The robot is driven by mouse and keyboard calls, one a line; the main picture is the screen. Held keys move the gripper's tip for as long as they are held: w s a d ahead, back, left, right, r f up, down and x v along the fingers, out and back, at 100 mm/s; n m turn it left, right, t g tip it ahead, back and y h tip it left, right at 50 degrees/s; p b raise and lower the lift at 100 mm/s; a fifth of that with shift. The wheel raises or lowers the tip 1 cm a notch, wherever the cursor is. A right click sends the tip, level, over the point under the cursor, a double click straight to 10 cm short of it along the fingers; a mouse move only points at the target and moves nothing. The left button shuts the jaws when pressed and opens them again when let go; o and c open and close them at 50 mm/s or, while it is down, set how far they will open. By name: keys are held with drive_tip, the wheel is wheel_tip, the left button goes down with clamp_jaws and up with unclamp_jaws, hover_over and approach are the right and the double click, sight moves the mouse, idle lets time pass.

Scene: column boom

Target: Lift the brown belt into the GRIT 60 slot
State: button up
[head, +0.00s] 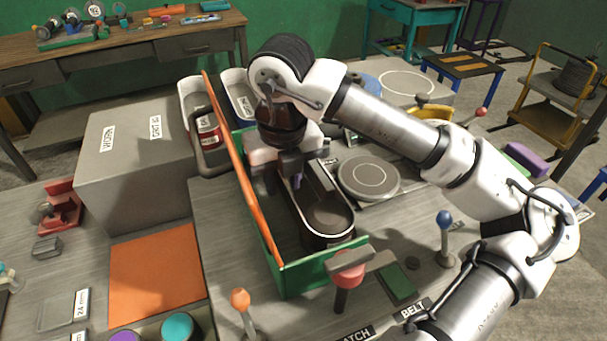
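A dark brown oval loop, which looks like the brown belt (327,240), stands on edge in the green-walled tray (318,266) with its rounded end toward me. My gripper (306,180) points down over the belt's far part, with its dark fingers at or inside the loop. The gap between the fingers and their contact with the belt are unclear.
A tall orange panel (237,160) edges the tray's left side. A large grey box (135,165) stands left of it. A round grey disc (368,177) lies right of the belt. A red-topped post (347,268) and blue-knobbed lever (445,222) stand near the front.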

drive_tip(key=shift+f, duration=0.15)
clamp_jaws()
idle(0.4)
wheel_tip(320, 180, up, 20)
drive_tip(key=b, duration=0.2)
